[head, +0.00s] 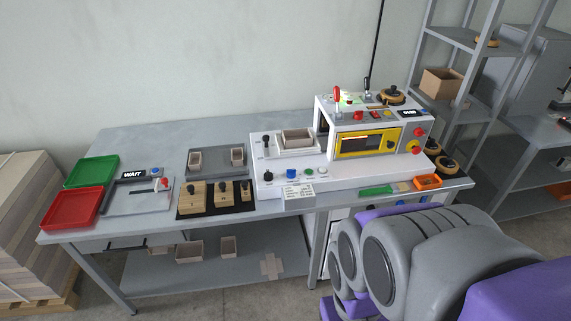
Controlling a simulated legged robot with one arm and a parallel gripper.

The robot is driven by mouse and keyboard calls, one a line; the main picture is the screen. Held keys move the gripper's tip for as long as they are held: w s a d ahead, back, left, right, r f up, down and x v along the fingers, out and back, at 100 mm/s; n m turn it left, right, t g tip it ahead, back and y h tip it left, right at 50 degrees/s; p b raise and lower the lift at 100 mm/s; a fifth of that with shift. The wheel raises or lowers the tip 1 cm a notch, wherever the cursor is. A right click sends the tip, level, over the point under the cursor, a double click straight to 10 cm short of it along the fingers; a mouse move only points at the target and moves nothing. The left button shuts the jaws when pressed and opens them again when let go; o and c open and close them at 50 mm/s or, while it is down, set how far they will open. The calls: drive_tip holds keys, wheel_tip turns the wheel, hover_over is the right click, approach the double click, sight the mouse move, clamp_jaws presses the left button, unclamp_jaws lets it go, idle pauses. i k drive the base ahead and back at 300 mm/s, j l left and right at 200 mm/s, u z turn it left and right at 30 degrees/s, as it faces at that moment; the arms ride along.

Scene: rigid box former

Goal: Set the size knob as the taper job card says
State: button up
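The white machine (350,178) stands on the right half of the grey bench. A small white card with print (298,194) hangs at its front edge; the print is too small to read. A black knob (268,175) and a blue knob (291,173) sit on the machine's front left. Another black knob (266,140) is at the left of a tray holding an open box (298,138). I cannot tell which is the size knob, nor any knob's setting. My gripper is not in view; only grey and purple parts of my body show at lower right.
On the bench (140,140) are a green tray (92,171), a red tray (72,208), a WAIT sign (132,174) and wooden blocks on a black mat (210,213). An orange bin (428,182) sits at the right edge. A shelf rack (455,80) stands behind.

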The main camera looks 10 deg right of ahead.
sight(269, 176)
drive_tip(key=i+j+z, duration=0.1)
drive_tip(key=i+z, duration=0.25)
drive_tip(key=i+j+z, duration=0.1)
drive_tip(key=z, duration=0.25)
drive_tip(key=i+j+z, duration=0.2)
drive_tip(key=j+z, duration=0.15)
